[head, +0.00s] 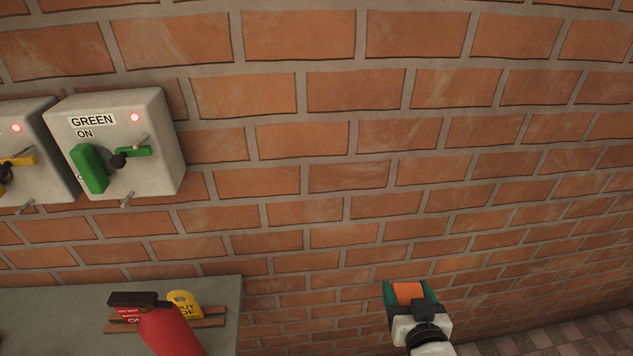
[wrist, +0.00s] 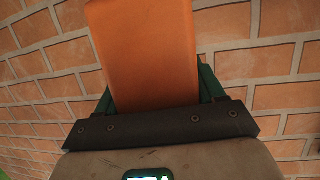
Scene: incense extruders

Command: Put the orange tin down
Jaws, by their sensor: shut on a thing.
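The orange tin (wrist: 145,50) fills the upper middle of the wrist view as a plain orange block. In the head view only a small orange face of it (head: 408,292) shows between the green fingers. My gripper (head: 409,288) is shut on the tin and holds it in the air in front of the brick wall, to the right of the grey bench. The green fingers also show on both sides of the tin in the wrist view (wrist: 158,88). The tin's far end is cut off in the wrist view.
A grey bench (head: 60,310) stands at the lower left, with a red cylinder-like object (head: 170,332), a yellow tag (head: 184,302) and a wooden rack on it. A green-handled switch box (head: 120,145) is on the wall above. Tiled floor (head: 590,335) shows at the lower right.

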